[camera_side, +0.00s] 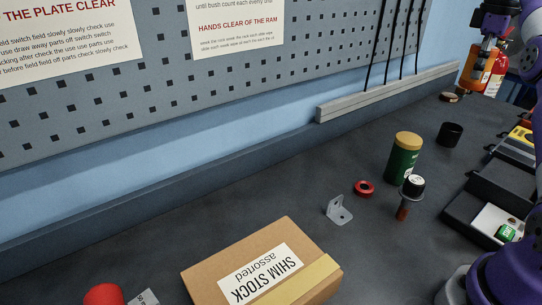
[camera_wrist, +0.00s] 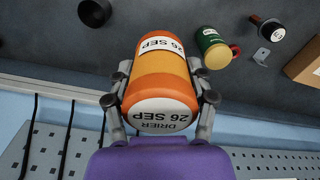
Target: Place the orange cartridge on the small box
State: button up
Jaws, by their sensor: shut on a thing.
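The orange cartridge (camera_wrist: 160,78) is between the two fingers of my gripper (camera_wrist: 162,62) in the wrist view. Its pale end reads DRIER 26 SEP, and a white label wraps its side. The fingers press on both sides of it. In the side view my gripper (camera_side: 489,42) is at the top right, with the orange cartridge (camera_side: 474,72) in it, above the far end of the bench. The small box, a cardboard one labelled SHIM STOCK assorted (camera_side: 262,268), lies at the bottom middle, well apart from my gripper. In the wrist view the box (camera_wrist: 304,64) shows partly at the right edge.
A green can (camera_side: 403,160), a black cup (camera_side: 450,134), a black-topped tool (camera_side: 410,192), a red ring (camera_side: 364,188) and a metal bracket (camera_side: 339,210) stand between gripper and box. A red object (camera_side: 104,295) is at bottom left. A pegboard wall (camera_side: 180,95) runs behind.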

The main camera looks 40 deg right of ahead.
jog(key=w+a+n, duration=0.4)
jog(key=w+a, duration=0.6)
jog(key=a, duration=0.4)
jog(key=w+a+r+n, duration=0.15)
jog(key=a+n, duration=0.25)
jog(key=a, duration=1.6)
jog(key=s+a+n, duration=0.2)
jog(key=s+a, duration=0.3)
jog(key=a, duration=0.4)
jog(key=s+a+n, duration=0.2)
jog(key=s+a, duration=0.3)
jog(key=a, duration=0.4)
jog(key=s+a+f+n, duration=0.2)
jog(key=s+a+n, duration=0.35)
jog(key=s, duration=0.75)
jog(key=m, duration=0.1)
send_near(261, 274)
jog(key=shift+s, duration=0.3)
jog(key=shift+w+f, duration=0.25)
jog(key=shift+f, duration=2)
